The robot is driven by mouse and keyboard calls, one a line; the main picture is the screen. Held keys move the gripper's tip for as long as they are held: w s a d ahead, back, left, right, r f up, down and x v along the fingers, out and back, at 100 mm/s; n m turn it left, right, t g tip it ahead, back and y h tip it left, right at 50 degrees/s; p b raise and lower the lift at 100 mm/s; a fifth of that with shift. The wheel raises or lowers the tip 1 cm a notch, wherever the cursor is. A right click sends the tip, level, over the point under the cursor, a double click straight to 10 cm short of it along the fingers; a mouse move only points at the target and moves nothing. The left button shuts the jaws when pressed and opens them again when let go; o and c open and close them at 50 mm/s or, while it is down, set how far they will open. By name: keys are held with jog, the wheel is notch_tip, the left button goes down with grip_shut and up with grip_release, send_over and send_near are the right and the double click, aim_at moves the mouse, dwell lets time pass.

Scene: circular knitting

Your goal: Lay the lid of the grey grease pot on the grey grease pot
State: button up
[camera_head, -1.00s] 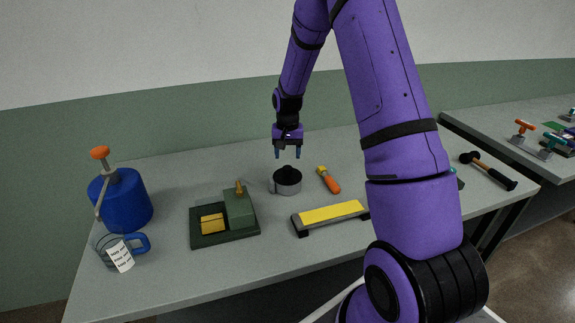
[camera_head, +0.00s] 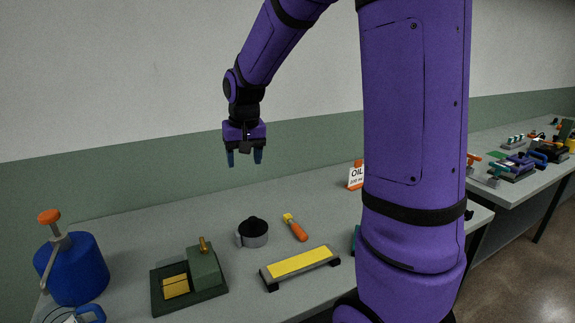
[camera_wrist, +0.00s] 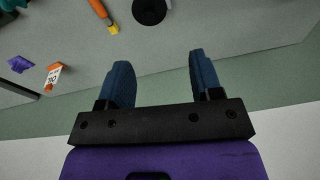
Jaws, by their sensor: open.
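The grey grease pot (camera_head: 256,240) stands upright on the table, in the middle of the head view. Its black lid (camera_head: 252,226) lies on top of it; the picture is too small to tell whether it sits fully flush. In the wrist view the lid shows as a black disc (camera_wrist: 150,11) at the top edge and covers most of the pot. My gripper (camera_head: 245,160) is high above the table, well clear of the pot and lid. Its blue fingers (camera_wrist: 160,68) are apart with nothing between them.
An orange-handled tool (camera_head: 296,229) lies right of the pot, with a yellow-topped bar (camera_head: 300,262) in front. A dark green block fixture (camera_head: 206,268) and a blue can (camera_head: 78,270) stand to the left. An OIL sign (camera_head: 356,176) stands behind, to the right.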

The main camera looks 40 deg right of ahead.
jog(key=s+a+r+n+t, duration=0.1)
jog(key=s+a+r, duration=0.1)
jog(key=s, duration=0.6)
jog(key=s+a+r+n+t, duration=0.1)
jog(key=s+a+r+n, duration=0.1)
jog(key=s, duration=0.7)
jog(key=s+a+r+n+t, duration=0.1)
jog(key=s+a+r, duration=0.3)
jog(key=s, duration=0.4)
jog(key=shift+s+r, duration=0.15)
jog(key=shift+r, duration=0.4)
